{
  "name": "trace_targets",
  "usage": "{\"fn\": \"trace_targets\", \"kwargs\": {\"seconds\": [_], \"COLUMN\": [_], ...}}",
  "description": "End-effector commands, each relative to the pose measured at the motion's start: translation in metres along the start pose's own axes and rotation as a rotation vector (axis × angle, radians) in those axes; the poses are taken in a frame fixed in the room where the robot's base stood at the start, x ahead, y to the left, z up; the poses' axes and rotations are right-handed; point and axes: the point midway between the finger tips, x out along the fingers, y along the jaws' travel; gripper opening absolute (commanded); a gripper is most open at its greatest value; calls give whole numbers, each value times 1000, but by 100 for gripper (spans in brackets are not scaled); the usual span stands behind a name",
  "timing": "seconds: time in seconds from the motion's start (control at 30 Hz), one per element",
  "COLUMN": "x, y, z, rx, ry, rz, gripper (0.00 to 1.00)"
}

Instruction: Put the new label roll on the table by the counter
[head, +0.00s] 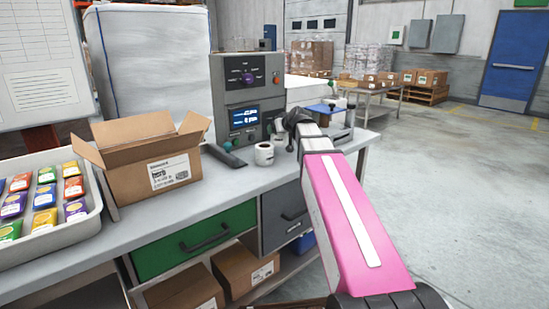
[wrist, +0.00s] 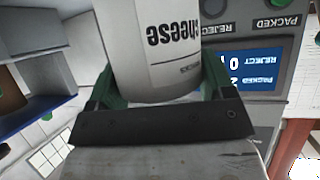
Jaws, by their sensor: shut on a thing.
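My gripper (wrist: 160,90) has its two green fingers on either side of a white roll (wrist: 158,45), shut on it. The roll's printed side reads "cheese" upside down in the wrist view. In the head view my gripper (head: 286,130) is over the grey table (head: 230,178), just right of the counter (head: 241,95), a grey box with a lit display, and mostly hides the held roll. Another white roll (head: 264,153) with a dark core stands on the table in front of the counter. The counter's display (wrist: 245,72) also shows close by in the wrist view.
A dark handheld device (head: 226,156) lies left of the standing roll. An open carton (head: 150,165) and a tray of coloured packs (head: 50,235) take up the table's left. A blue-topped device (head: 328,112) stands behind my arm. The front table strip is bare.

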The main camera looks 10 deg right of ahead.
Motion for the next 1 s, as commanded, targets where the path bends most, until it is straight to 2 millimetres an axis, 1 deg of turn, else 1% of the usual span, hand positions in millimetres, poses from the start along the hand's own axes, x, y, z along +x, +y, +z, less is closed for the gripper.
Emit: {"fn": "trace_targets", "kwargs": {"seconds": [0.17, 0.3, 0.5, 0.6, 0.67, 0.77, 1.0], "x": [-2, -12, -27, -32, -34, -34, -32], "y": [-28, -51, -72, -76, -75, -64, -18], "z": [-25, -45, -64, -68, -67, -59, -27], "rx": [-136, -247, -352, -378, -385, -386, -383], "ry": [2, 3, 2, 1, 0, -1, -1], "rz": [-251, -451, -642, -688, -702, -706, -704], "gripper": [47, 47, 47, 47, 47, 47, 47]}}
